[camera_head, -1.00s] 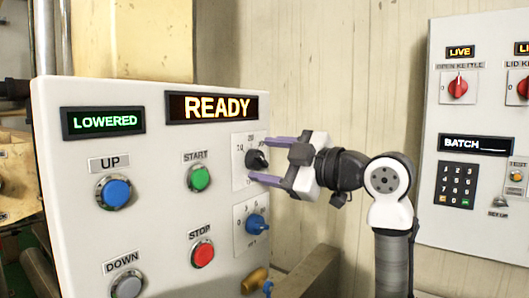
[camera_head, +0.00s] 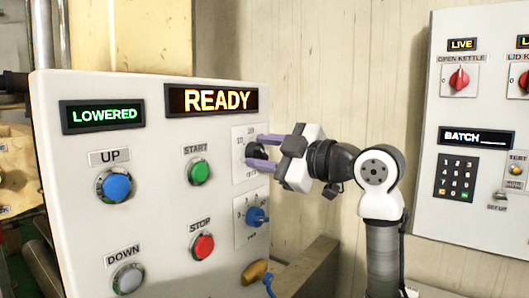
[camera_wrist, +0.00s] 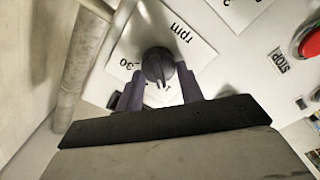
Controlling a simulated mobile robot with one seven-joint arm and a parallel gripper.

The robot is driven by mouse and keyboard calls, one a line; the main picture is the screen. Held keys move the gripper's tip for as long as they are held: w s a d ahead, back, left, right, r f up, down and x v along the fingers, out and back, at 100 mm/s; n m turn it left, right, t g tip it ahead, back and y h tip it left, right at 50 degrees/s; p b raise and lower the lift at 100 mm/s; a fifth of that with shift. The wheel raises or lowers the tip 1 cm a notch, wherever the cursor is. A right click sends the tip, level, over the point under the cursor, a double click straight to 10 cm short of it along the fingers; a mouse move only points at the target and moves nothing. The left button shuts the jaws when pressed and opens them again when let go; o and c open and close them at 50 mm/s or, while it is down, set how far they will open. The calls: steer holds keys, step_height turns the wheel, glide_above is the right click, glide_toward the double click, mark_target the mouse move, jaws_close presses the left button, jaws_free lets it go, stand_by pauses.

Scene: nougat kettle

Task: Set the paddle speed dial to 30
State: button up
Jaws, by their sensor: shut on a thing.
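The paddle speed dial is a black knob (camera_head: 251,150) on a white plate, right of the green START button on the panel. In the wrist view the knob (camera_wrist: 157,66) sits between my two purple fingers, with "rpm" and "30" printed on its plate. My gripper (camera_head: 258,151) reaches in from the right and is shut on the knob. The gripper also shows in the wrist view (camera_wrist: 160,82). The fingers hide part of the dial scale, and I cannot read the knob's setting for sure.
A blue knob (camera_head: 257,217) is just below on its own plate. Green START (camera_head: 198,172) and red STOP (camera_head: 203,246) buttons are to the left. The displays read READY (camera_head: 216,100) and LOWERED (camera_head: 103,116). Another panel (camera_head: 420,180) stands at the right.

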steer(key=shift+m, duration=0.3)
steer(key=m, duration=0.2)
steer(key=m+p, duration=0.1)
steer(key=m, duration=0.1)
steer(key=shift+w+d+r+m, duration=0.1)
steer(key=shift+r+m, duration=0.05)
steer(key=shift+m, duration=0.15)
steer(key=shift+w+d+m+p, duration=0.1)
steer(key=shift+m+p, duration=0.45)
steer(key=shift+m, duration=1.9)
steer(key=shift+w+d+m+p, duration=0.15)
steer(key=shift+m+p, duration=0.45)
steer(key=shift+m, duration=1.8)
steer(key=shift+w+d+m+p, duration=0.1)
steer(key=shift+m+p, duration=0.45)
steer(key=shift+m, duration=1.9)
steer(key=o, duration=1)
